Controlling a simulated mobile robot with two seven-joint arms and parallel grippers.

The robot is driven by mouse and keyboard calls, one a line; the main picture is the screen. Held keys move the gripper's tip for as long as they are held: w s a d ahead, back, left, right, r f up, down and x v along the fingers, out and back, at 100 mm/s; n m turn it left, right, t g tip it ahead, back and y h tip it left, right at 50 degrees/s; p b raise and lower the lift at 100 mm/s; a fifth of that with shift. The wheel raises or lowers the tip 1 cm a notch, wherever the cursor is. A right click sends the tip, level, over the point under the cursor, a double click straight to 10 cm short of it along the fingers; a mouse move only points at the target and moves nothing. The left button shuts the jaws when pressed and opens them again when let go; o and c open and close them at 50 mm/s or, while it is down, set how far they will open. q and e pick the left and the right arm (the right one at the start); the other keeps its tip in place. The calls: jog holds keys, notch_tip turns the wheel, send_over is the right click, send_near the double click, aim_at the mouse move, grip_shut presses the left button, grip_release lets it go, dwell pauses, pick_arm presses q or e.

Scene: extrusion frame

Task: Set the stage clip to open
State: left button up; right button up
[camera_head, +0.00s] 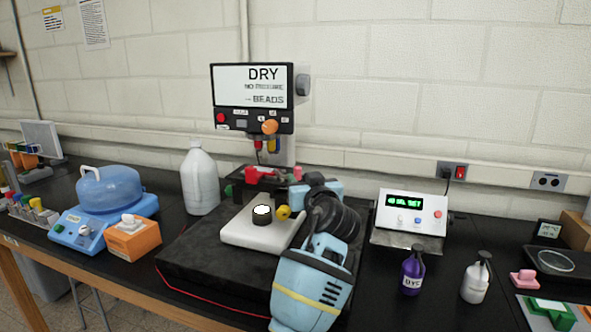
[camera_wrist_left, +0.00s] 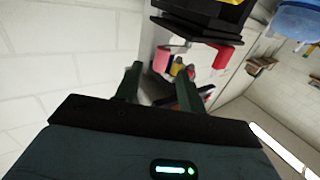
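The screened instrument (camera_head: 252,97) stands at the back of the bench, with a dark stage below its head. Red parts (camera_head: 260,171) sit at this stage; which one is the stage clip, and its setting, I cannot tell. In the left wrist view, a red part (camera_wrist_left: 165,57) and a pink-red part (camera_wrist_left: 203,73) show at the stage. My left gripper (camera_head: 318,188) is beside the stage's right side, its fingers largely hidden by my wrist. In the left wrist view my left gripper (camera_wrist_left: 158,72) has its fingers apart, with no held object visible. My right gripper is out of view.
A white block (camera_head: 245,232) with a black-rimmed round part and a yellow knob lies before the stage. A white jug (camera_head: 200,180) stands left; a control box (camera_head: 409,216), purple bottle (camera_head: 412,272) and white bottle (camera_head: 475,281) stand right. A blue-domed device (camera_head: 108,190) is far left.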

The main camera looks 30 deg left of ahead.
aim_at(299, 174)
pick_arm(q)
jog(key=x, duration=0.7)
jog(key=shift+a, duration=0.15)
jog(key=shift+c, duration=0.2)
grip_shut()
